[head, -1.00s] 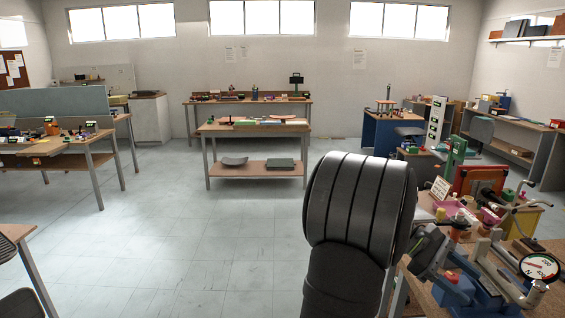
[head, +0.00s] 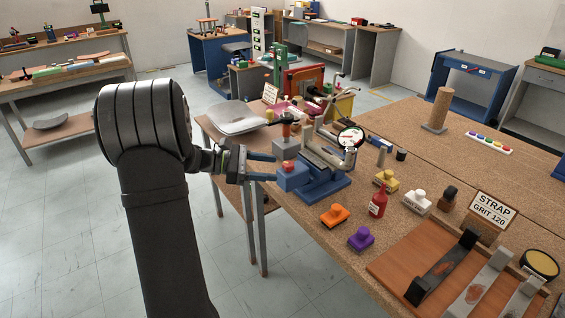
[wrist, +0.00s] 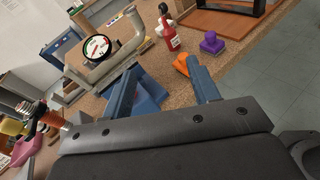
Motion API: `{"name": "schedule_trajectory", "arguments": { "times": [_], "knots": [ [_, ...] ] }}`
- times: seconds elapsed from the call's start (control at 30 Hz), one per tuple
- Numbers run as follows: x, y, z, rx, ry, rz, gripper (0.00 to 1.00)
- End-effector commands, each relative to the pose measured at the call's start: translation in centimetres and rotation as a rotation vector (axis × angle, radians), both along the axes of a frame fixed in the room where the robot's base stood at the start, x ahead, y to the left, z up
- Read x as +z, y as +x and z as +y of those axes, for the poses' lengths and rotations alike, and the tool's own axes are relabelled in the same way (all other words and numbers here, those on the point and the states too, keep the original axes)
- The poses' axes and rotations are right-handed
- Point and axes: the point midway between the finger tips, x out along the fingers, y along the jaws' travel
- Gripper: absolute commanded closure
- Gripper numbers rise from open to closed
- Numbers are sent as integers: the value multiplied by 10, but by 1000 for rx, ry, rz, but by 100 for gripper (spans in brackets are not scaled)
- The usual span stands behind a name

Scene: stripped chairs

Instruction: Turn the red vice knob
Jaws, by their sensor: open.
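The vice is a blue tool (head: 325,187) with a grey frame and a round dial gauge (head: 350,137), on the cork-topped bench. A small red knob (head: 289,166) sits on top of a blue block at its left end. My gripper (head: 274,167) comes in from the left with two blue fingers, open, their tips close to the knob and blue block. I cannot tell whether they touch. In the wrist view, my gripper (wrist: 165,85) shows its fingers spread, with blue vice parts (wrist: 150,97) beside the left finger and the gauge (wrist: 97,46) beyond. The red knob is not distinguishable there.
An orange block (head: 334,216), a purple block (head: 361,238) and a red bottle (head: 378,201) stand right of the vice. A strap board (head: 400,262) lies at the front right. A grey seat pan (head: 237,117) and an orange-handled tool (head: 287,130) are behind my gripper.

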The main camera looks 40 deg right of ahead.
Motion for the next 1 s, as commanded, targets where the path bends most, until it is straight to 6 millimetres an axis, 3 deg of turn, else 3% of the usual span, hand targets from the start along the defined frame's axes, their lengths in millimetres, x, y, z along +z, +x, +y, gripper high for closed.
{"name": "schedule_trajectory", "arguments": {
  "times": [0.03,0.2,0.43,0.67,1.0],
  "knots": [
    [-16,20,12,61,-18,50,45],
    [-51,66,42,218,-84,163,45],
    [-67,86,56,295,-119,212,45],
    [-67,77,23,292,-119,213,45],
    [-67,58,-50,290,-118,212,45]
  ]
}}
